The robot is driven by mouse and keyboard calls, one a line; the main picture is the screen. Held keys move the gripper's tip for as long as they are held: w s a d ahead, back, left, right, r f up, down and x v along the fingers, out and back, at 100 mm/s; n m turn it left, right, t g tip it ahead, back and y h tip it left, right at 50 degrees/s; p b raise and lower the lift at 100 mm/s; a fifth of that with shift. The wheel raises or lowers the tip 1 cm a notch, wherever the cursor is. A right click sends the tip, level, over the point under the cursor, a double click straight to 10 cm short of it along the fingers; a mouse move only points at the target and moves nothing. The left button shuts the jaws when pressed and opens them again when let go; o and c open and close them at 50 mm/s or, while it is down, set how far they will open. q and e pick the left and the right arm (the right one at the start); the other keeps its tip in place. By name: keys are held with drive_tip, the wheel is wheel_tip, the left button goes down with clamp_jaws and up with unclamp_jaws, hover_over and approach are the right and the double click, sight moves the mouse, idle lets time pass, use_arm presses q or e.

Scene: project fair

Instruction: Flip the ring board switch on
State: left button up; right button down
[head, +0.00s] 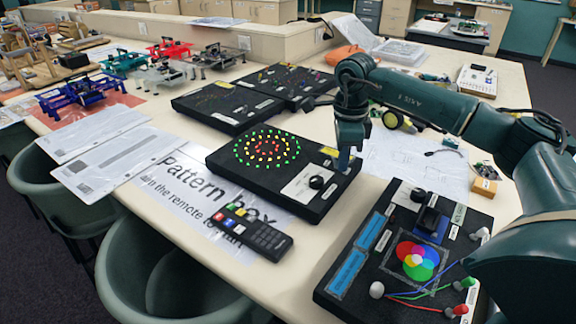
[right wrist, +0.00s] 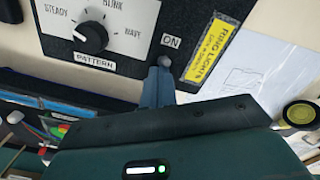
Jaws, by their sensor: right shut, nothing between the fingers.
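The ring board (head: 225,168) is a black box on the table with rings of green, yellow and red lights, all showing lit. Its white panel (head: 303,190) carries a black knob (head: 316,182); in the right wrist view this pattern knob (right wrist: 91,37) points up-left toward STEADY. A small grey switch (right wrist: 165,61) sits beside the ON label. My right gripper (head: 343,162) is shut and empty, its fingertips (right wrist: 159,82) pointing down right at the switch, touching or nearly so. The gripper hides the switch in the head view. My left gripper is out of view.
A second black board with coloured circles (head: 375,285) stands at front right under my right arm. A remote (head: 258,233) lies on the pattern box sheet in front. Two more dark boards (head: 228,105) stand behind. Papers (head: 415,160) lie at right.

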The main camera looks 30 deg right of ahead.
drive_tip(key=r+p, duration=0.3)
drive_tip(key=r, duration=0.1)
drive_tip(key=r+p, duration=0.2)
drive_tip(key=r, duration=0.1)
drive_tip(key=shift+s+d+p, duration=0.2)
drive_tip(key=shift+s+p, duration=0.1)
drive_tip(key=shift+s, duration=0.05)
idle(0.7)
